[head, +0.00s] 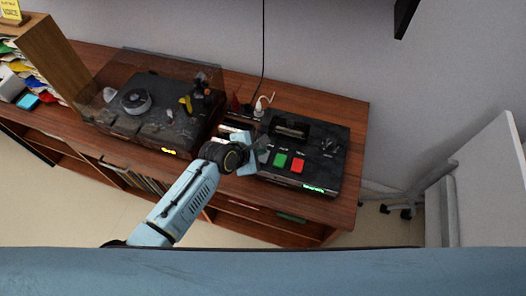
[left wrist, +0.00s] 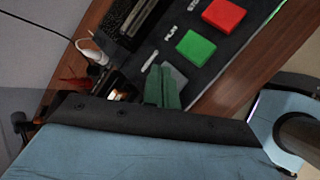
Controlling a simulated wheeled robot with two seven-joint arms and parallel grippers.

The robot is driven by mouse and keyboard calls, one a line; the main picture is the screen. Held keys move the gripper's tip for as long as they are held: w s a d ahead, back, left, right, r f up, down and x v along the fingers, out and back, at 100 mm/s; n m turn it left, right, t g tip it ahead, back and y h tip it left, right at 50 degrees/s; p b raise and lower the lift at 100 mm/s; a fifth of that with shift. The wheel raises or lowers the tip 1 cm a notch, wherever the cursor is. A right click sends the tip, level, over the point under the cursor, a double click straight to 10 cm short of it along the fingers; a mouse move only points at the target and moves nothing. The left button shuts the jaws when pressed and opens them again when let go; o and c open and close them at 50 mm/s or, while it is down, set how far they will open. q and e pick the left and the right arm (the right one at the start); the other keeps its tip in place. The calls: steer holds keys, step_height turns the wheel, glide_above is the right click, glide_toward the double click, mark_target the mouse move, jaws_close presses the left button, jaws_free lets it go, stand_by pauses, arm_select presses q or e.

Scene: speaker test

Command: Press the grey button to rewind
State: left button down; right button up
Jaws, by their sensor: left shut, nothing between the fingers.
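The tape machine (head: 325,146) is a black box on the wooden cabinet, with a green button (head: 280,160) and a red button (head: 297,165) on its front part. The grey button (left wrist: 176,76) is beside the green button (left wrist: 196,48) in the left wrist view, partly hidden by my fingers. My left gripper (head: 260,152) is shut and empty at the left end of the button row. Its dark green fingers (left wrist: 162,88) overlap the grey button's edge in the left wrist view; I cannot tell whether they touch it.
A turntable (head: 145,110) with a clear raised lid stands left of the tape machine on the cabinet (head: 350,107). A white plug with a cable (head: 262,101) is behind my gripper. A white panel (head: 485,180) stands at the right. The cabinet top right of the machine is bare.

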mark_target(260, 157)
arm_select(q)
steer(key=shift+r, duration=0.2)
step_height(260, 157, up, 3)
steer(key=p, duration=0.3)
steer(key=shift+r, duration=0.9)
